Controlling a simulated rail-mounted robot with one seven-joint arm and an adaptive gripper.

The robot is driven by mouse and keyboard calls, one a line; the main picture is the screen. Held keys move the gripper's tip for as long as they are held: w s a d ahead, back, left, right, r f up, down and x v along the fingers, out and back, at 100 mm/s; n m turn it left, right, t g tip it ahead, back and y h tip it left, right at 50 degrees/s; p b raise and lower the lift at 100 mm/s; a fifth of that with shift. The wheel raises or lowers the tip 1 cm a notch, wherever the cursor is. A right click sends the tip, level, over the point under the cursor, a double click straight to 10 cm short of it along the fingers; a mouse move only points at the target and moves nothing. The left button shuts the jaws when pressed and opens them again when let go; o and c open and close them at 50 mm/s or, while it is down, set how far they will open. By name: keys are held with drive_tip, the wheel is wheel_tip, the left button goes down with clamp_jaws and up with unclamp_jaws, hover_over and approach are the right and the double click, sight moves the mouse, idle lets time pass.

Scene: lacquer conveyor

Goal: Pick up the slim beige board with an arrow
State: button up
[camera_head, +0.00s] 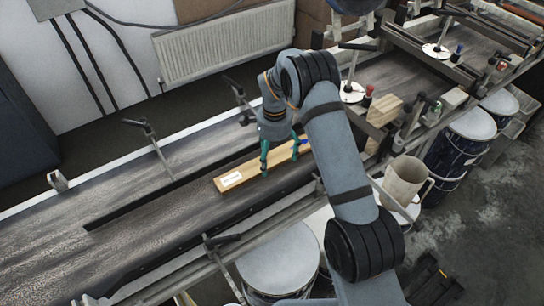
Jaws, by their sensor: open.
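The slim beige board (235,178) lies flat on the dark conveyor belt, slanting up to the right. A white label shows on its near left end; I cannot make out an arrow on it. My gripper (280,165) has green fingers and points down over the board's middle. The fingers are apart, one at the board's left part and one further right. I cannot tell whether they touch it. My arm hides the board's right end.
A metal rail with clamp handles (220,241) runs along the belt's near side. A beige pitcher (403,182), wooden blocks (384,111) and drums (470,130) stand at the right. The belt (90,255) is clear to the left. A radiator (222,45) is on the wall behind.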

drive_tip(key=shift+f, duration=0.35)
drive_tip(key=shift+c, duration=0.9)
drive_tip(key=c, duration=1.4)
